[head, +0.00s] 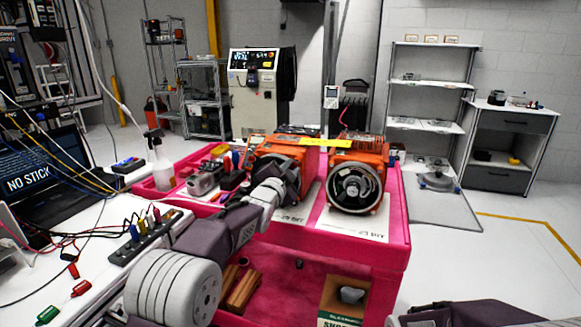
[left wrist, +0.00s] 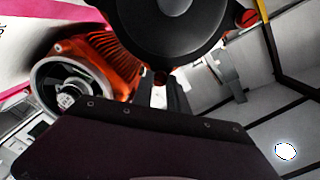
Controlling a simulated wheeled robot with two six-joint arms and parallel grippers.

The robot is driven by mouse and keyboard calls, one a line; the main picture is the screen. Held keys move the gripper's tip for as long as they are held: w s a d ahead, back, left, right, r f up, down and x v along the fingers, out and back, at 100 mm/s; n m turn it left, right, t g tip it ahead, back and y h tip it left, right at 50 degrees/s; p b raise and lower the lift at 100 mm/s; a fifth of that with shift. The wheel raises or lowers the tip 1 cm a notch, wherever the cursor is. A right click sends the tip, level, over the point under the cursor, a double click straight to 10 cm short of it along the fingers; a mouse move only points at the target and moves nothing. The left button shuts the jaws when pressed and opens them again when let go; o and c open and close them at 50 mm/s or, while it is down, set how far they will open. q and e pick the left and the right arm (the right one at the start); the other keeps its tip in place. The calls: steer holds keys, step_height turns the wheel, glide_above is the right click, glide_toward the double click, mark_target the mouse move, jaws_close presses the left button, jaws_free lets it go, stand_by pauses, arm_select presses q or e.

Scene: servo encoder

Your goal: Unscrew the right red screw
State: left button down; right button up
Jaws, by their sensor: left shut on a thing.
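Two orange servo motors stand side by side on a pink-topped cart, the left one (head: 262,155) partly hidden by my left arm and the right one (head: 357,175) with its round end facing me. In the left wrist view a dark round cover (left wrist: 170,30) fills the top. My left gripper (left wrist: 165,92) is shut on the nearer red screw, the one on the side towards the other motor. My right gripper is out of view; only part of my right arm shows.
A white spray bottle (head: 160,160) and small tools stand left of the motors on the cart (head: 395,228). A white bench with a laptop (head: 45,170), cables and a power strip (head: 145,238) is at left. A cardboard box (head: 343,298) sits on the lower shelf.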

arm_select(q)
steer(key=n+p, duration=0.1)
steer(key=n, duration=0.4)
steer(key=shift+r+n+p, duration=0.1)
steer(key=shift+n+p, duration=0.2)
steer(key=n+p, duration=0.1)
steer(key=n, duration=0.3)
steer(key=n+p, duration=0.1)
steer(key=n, duration=0.4)
steer(key=shift+d+n+p, duration=0.1)
steer(key=shift+n+p, duration=0.2)
steer(key=shift+n, duration=0.1)
steer(key=n+p, duration=0.1)
steer(key=n, duration=0.4)
steer(key=n+p, duration=0.1)
steer(key=n, duration=0.4)
steer(key=shift+s+r+n, duration=0.1)
steer(key=shift+r+n, duration=0.05)
steer(key=shift+n, duration=0.25)
steer(key=n+p, duration=0.1)
steer(key=n, duration=0.4)
steer(key=shift+n, duration=0.3)
steer(key=n+p, duration=0.1)
steer(key=n, duration=0.4)
steer(key=shift+r, duration=0.15)
steer(key=shift+n+p, duration=0.6)
steer(key=shift+n, duration=1.8)
